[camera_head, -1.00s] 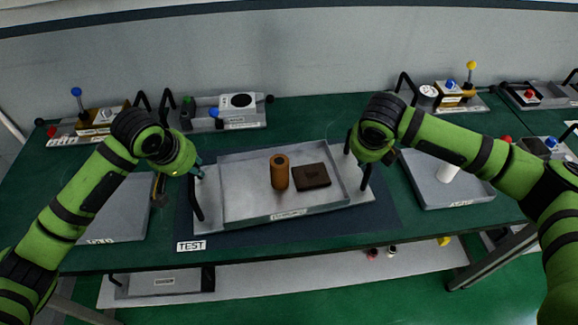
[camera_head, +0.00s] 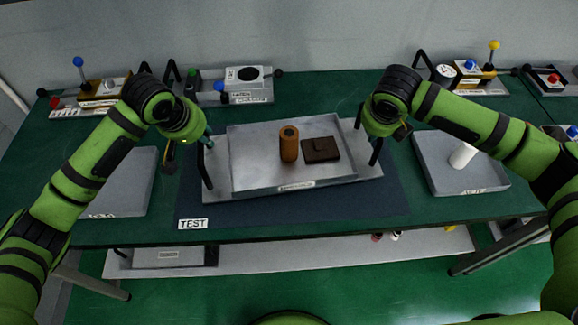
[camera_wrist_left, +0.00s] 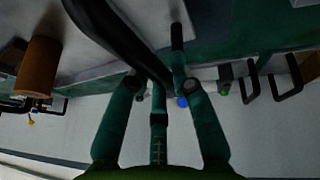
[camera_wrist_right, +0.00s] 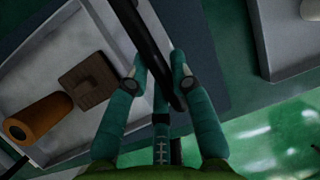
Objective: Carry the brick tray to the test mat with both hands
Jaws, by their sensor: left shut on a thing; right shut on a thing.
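The grey brick tray (camera_head: 220,178) is over the dark blue test mat (camera_head: 300,208), with a strip of mat showing along its front and right. I cannot tell whether it rests on the mat or hangs just above. It holds an upright orange-brown cylinder (camera_head: 289,145) and a flat dark brown block (camera_head: 321,149). My left gripper (camera_head: 207,140) is shut on the tray's left black handle (camera_wrist_left: 125,40). My right gripper (camera_wrist_right: 158,82) is shut on the right black handle (camera_wrist_right: 145,38); in the head view its fingers are mostly hidden.
A grey tray (camera_head: 125,190) lies left of the mat. Another (camera_head: 440,160), holding a white cylinder (camera_head: 463,155), lies to the right. Devices with knobs and handles line the bench's back, including a grey unit (camera_head: 246,95). A TEST label (camera_head: 193,223) marks the mat's front left.

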